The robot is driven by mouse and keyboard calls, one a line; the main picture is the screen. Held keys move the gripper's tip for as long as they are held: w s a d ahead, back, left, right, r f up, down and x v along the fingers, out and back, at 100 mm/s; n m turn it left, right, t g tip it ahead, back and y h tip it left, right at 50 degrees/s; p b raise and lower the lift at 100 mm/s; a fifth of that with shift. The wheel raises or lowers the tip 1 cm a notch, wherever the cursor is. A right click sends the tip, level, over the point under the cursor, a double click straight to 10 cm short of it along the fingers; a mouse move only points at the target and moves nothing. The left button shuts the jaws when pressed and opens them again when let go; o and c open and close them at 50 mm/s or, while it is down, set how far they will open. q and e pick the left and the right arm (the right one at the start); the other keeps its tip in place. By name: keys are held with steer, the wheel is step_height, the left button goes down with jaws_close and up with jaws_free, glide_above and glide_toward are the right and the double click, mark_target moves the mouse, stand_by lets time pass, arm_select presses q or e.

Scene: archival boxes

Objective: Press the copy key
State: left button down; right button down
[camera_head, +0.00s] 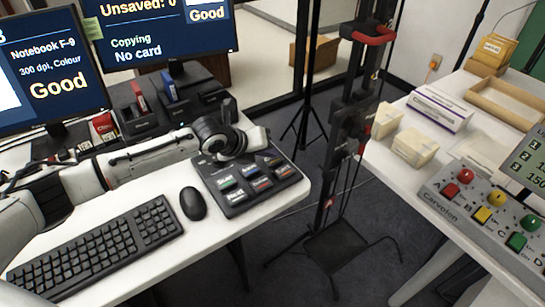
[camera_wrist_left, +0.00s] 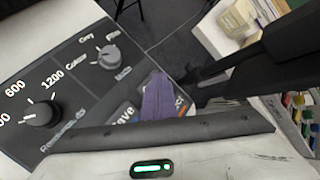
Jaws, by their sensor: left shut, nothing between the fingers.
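The dark key panel (camera_head: 240,200) lies at the front right of the white desk, with several coloured keys on its sloped face. The key labels are too small to read for sure, so I cannot tell which is the copy key. My left gripper (camera_head: 238,150) is shut and empty over the panel's back part, partly hiding it. In the left wrist view the panel (camera_wrist_left: 80,85) shows two grey knobs and a key whose visible letters end in "ave". A purple ribbed piece (camera_wrist_left: 168,100), perhaps a fingertip, covers part of the keys. My right gripper is out of view.
A keyboard (camera_head: 95,245) and black mouse (camera_head: 193,204) lie left of the panel. Behind stand card readers and two monitors; one reads "Copying No card" (camera_head: 140,48). Across a floor gap, another table holds boxes and a grey button console (camera_head: 480,215).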

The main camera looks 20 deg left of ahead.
mark_target(268, 163)
arm_select(q)
steer(key=shift+s+r+p, duration=0.3)
steer(key=shift+r+p, duration=0.4)
steer(key=shift+r, duration=0.15)
steer(key=r+p, duration=0.1)
steer(key=r, duration=0.1)
steer(key=r+p, duration=0.2)
steer(key=shift+s+d+r, duration=0.1)
steer(key=shift+s+r, duration=0.1)
steer(key=shift+r, duration=0.2)
steer(key=shift+r+p, duration=0.4)
steer(key=shift+r, duration=0.05)
